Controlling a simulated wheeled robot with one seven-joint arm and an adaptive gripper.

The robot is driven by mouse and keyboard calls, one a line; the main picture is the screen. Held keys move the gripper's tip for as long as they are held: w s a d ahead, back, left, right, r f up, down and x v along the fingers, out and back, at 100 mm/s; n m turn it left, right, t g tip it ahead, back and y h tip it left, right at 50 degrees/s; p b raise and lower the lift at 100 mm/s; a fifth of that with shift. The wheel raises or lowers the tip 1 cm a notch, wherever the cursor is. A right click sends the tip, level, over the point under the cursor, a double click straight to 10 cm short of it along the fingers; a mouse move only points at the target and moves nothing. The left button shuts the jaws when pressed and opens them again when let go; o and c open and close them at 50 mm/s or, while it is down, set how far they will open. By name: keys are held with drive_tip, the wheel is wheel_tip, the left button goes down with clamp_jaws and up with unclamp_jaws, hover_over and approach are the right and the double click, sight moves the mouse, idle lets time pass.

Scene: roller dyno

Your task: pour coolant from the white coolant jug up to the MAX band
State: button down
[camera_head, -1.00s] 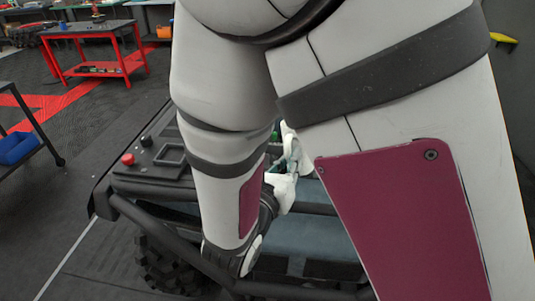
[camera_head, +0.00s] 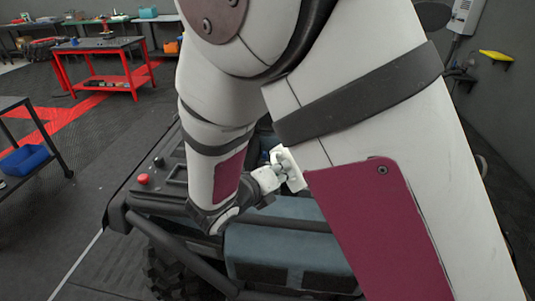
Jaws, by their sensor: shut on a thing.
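My gripper (camera_head: 281,163) shows small beyond my forearm, over the vehicle, partly hidden by my upper arm. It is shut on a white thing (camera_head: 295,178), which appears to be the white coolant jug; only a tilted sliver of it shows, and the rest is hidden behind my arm. Its cap, its spout and any stream of liquid cannot be made out. The coolant reservoir and its MAX band are not visible; my arm covers the middle of the view.
The vehicle has dark tubular bars, a blue-grey panel (camera_head: 285,240) and a red button (camera_head: 143,179) on its left part. A red workbench (camera_head: 133,78) stands at the back left. A cart with a blue bin (camera_head: 24,159) is at the left edge. A yellow item (camera_head: 495,56) is on the right wall.

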drive_tip(key=shift+w+a+f+n+g+p, duration=0.1)
drive_tip(key=shift+w+n+g+p, duration=0.05)
drive_tip(key=shift+n+g+p, duration=0.45)
drive_tip(key=shift+w+a+f+n+g+h+p, duration=0.1)
drive_tip(key=shift+w+n+g+h+p, duration=0.1)
drive_tip(key=shift+n+g+h+p, duration=0.3)
drive_tip(key=shift+w+a+f+n, duration=0.25)
drive_tip(key=shift+w+f+n, duration=0.15)
drive_tip(key=shift+f, duration=0.1)
drive_tip(key=shift+s, duration=0.1)
drive_tip(key=shift+s+d, duration=0.1)
drive_tip(key=shift+s, duration=0.05)
drive_tip(key=shift+s+f, duration=0.1)
drive_tip(key=shift+f, duration=0.05)
idle(0.3)
drive_tip(key=shift+f, duration=0.25)
idle(0.4)
drive_tip(key=shift+f+n+g+h, duration=0.1)
drive_tip(key=shift+n+g+h, duration=0.2)
drive_tip(key=shift+n+g, duration=0.15)
idle(0.7)
